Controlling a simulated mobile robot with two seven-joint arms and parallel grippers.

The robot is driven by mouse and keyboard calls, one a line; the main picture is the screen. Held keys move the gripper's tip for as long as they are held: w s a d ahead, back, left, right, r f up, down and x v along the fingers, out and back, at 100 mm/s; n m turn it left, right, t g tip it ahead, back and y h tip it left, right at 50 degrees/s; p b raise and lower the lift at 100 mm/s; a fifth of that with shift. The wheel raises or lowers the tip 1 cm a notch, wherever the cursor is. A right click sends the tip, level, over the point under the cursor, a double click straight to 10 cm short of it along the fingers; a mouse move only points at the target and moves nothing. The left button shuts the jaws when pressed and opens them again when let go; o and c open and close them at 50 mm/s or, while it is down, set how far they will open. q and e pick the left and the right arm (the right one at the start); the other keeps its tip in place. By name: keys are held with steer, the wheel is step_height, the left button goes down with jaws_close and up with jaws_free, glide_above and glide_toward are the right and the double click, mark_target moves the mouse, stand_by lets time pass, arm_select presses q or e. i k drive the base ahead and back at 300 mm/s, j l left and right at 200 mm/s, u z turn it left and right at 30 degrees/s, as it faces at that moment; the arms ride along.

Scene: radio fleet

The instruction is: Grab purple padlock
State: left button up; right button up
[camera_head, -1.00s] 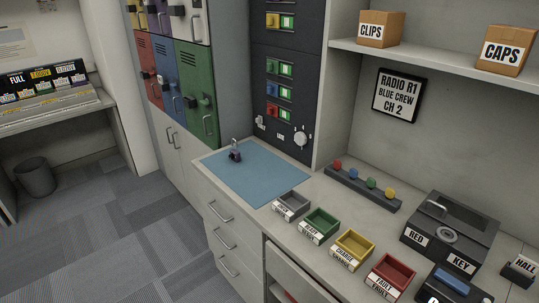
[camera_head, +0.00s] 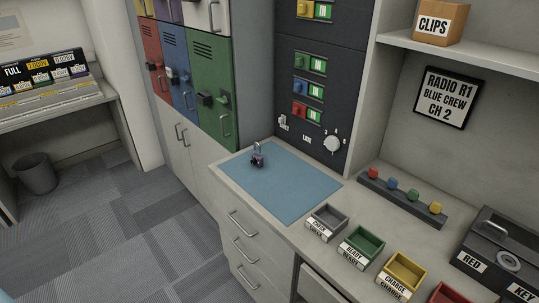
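The purple padlock (camera_head: 258,160) stands on the blue mat (camera_head: 290,187) on the counter, near the mat's far left corner. Its body is small and dark purple, and its grey shackle points up. Nothing covers it. Neither of my grippers shows in the head view.
Small labelled trays, grey (camera_head: 326,222), green (camera_head: 361,247) and yellow (camera_head: 403,273), line the counter's front edge right of the mat. Behind them is a bar with coloured knobs (camera_head: 402,195). Coloured lockers (camera_head: 208,90) stand at the left. The carpet (camera_head: 150,235) before the drawers is clear.

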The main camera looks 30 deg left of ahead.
mark_target(259, 159)
steer(key=i+j+z, duration=0.15)
steer(key=j, duration=0.35)
steer(key=j+z, duration=0.2)
steer(key=j, duration=0.35)
steer(key=i+j+z, duration=0.1)
steer(key=j, duration=0.95)
steer(key=j+z, duration=0.1)
steer(key=j, duration=1)
